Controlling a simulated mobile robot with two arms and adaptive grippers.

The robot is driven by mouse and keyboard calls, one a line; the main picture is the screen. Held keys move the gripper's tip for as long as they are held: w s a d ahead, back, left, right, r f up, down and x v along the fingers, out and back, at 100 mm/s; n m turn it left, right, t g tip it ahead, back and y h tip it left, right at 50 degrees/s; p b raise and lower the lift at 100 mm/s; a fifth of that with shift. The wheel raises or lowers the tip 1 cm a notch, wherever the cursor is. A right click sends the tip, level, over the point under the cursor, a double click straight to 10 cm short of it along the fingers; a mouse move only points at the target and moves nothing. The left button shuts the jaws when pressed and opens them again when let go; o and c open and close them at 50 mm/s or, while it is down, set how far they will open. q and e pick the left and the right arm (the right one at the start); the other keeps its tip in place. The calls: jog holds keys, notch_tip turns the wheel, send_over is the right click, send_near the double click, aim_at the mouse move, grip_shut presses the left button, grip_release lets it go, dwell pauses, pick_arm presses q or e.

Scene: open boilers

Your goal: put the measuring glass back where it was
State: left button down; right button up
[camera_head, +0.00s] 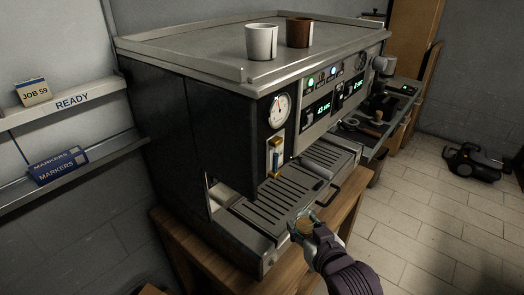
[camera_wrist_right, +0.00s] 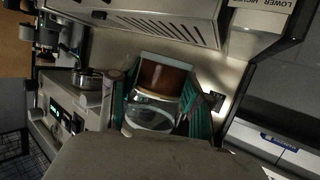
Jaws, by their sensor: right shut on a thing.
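My right gripper (camera_head: 303,218) is shut on the measuring glass, in front of the front edge of the coffee machine's drip tray (camera_head: 262,218). In the right wrist view, the measuring glass (camera_wrist_right: 162,77) is a clear vessel with brown liquid in it, between the teal finger pads of the same gripper (camera_wrist_right: 155,98). In the head view the glass is small and partly hidden by the fingers. I cannot tell whether it touches the tray. My left gripper is not in view.
The large coffee machine (camera_head: 215,120) stands on a wooden table (camera_head: 345,205). A white cup (camera_head: 261,42) and a brown cup (camera_head: 299,32) stand on its top. Shelves with a READY label (camera_head: 72,102) and a blue MARKERS box (camera_head: 58,165) are at left.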

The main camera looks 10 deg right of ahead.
aim_at(306, 225)
jog(key=shift+m+h, duration=0.3)
jog(key=shift+h, duration=0.1)
jog(key=s+r, duration=0.1)
jog(key=r, duration=0.1)
jog(key=s+a+r, duration=0.1)
jog(key=s+r, duration=0.1)
jog(key=shift+s+r, duration=0.15)
jog(key=shift+s, duration=0.15)
jog(key=shift+w, duration=0.15)
